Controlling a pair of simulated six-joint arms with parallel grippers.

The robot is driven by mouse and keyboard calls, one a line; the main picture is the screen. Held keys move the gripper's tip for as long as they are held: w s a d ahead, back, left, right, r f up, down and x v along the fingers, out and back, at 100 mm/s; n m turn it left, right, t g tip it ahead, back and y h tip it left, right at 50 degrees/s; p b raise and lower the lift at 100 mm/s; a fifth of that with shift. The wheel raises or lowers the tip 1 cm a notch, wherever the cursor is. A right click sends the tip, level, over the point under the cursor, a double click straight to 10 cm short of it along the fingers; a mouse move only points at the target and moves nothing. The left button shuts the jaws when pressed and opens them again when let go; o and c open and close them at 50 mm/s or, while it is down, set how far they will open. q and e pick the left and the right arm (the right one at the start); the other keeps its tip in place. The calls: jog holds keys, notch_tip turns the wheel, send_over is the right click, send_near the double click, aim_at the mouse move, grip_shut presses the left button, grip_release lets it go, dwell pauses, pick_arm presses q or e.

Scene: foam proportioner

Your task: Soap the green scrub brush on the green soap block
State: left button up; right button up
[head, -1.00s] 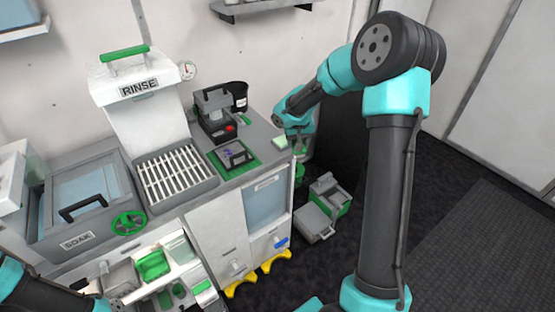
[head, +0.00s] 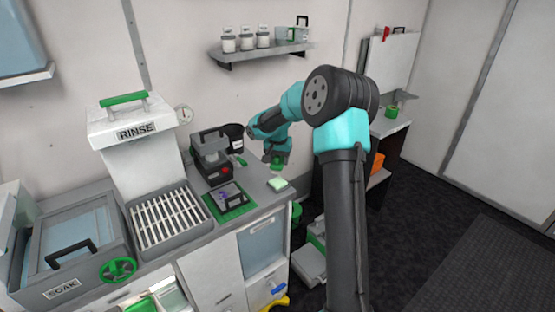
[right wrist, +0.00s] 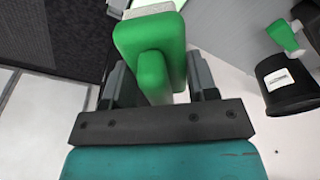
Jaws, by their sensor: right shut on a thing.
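My right gripper (head: 277,151) is shut on the green scrub brush (head: 277,161), which hangs below it, over the right end of the grey counter. In the right wrist view the green brush (right wrist: 148,50) sits between the two fingers of the gripper (right wrist: 155,80), with pale bristles (right wrist: 150,8) at its far end. The pale green soap block (head: 278,184) lies on the counter near its right edge, just below the brush in the head view. I cannot tell whether the brush touches the block. My left gripper is out of view.
Left of the block are a green mat (head: 240,207) with a dark-handled item, a grey-and-black device (head: 212,165) and a black bucket (head: 234,137). The bucket also shows in the right wrist view (right wrist: 290,85). A rinse rack (head: 170,219) is farther left.

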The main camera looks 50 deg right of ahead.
jog(key=shift+f, duration=2.95)
jog(key=shift+f, duration=0.6)
dwell(0.4)
jog(key=shift+r, duration=3.6)
jog(key=shift+a, duration=0.15)
